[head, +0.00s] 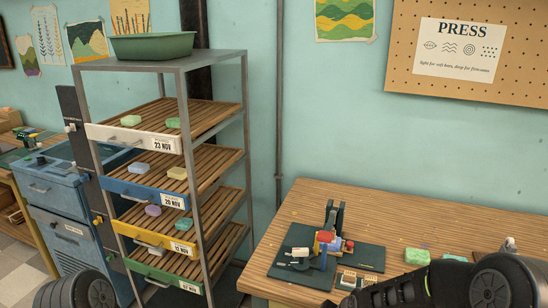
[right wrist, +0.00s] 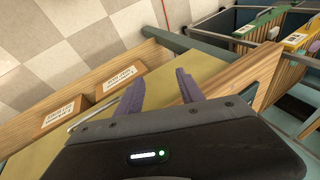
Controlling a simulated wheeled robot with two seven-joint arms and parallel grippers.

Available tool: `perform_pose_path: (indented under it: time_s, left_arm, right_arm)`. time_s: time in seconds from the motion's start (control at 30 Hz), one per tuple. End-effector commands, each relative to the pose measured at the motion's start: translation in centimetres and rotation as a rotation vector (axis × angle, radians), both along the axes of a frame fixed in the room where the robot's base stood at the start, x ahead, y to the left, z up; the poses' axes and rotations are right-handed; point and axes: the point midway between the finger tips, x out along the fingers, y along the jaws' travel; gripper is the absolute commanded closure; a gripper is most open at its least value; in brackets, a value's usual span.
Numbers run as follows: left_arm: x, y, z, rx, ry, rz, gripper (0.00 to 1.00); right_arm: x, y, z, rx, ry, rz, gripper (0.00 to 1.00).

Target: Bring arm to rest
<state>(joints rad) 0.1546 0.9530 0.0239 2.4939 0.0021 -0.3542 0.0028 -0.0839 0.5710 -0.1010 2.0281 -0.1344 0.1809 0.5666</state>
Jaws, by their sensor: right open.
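My right arm (head: 430,285) reaches in from the lower right of the head view, low across the front of the wooden bench (head: 330,205). Its gripper is hard to make out there. In the right wrist view the right gripper (right wrist: 158,90) shows two purple fingers spread apart with nothing between them.
A press with coloured blocks stands on a dark mat (head: 360,256) on the bench. A green soap (head: 417,256) lies right of it. A metal rack (head: 245,120) with slatted shelves, dated drawers and several soaps stands left, a green basin (head: 152,45) on top. Blue cabinets (head: 55,180) stand farther left.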

Motion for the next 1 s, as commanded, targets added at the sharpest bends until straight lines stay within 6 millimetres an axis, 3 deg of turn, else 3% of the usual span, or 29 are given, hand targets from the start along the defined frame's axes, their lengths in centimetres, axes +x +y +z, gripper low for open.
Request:
perform_pose_path:
  time_s: [0.03,0.1,0.2,0.3,0.43,0.57,1.0]
  left_arm:
    - [0.0,0.0,0.0,0.000,0.000,0.000,0.25]
    - [0.0,0.0,0.0,0.000,0.000,0.000,0.25]
    - [0.0,0.0,0.0,0.000,0.000,0.000,0.25]
    - [0.0,0.0,0.0,0.000,0.000,0.000,0.25]
    - [0.0,0.0,0.0,0.000,0.000,0.000,0.25]
    - [0.0,0.0,0.0,0.000,0.000,0.000,0.25]
    - [0.0,0.0,0.0,0.000,0.000,0.000,0.25]
  right_arm:
    - [-3.2,1.3,-3.7,-0.018,-0.006,0.109,0.55]
    - [-7.3,2.6,-7.5,-0.044,-0.029,0.243,0.55]
    - [-13.9,4.0,-11.5,-0.059,-0.015,0.362,0.55]
    - [-19.9,4.9,-13.7,-0.038,0.050,0.393,0.55]
    - [-25.1,5.6,-15.1,0.005,0.153,0.393,0.55]
    - [-27.2,5.8,-16.0,0.029,0.204,0.383,0.55]
    - [-27.1,5.6,-16.0,0.030,0.205,0.376,0.55]
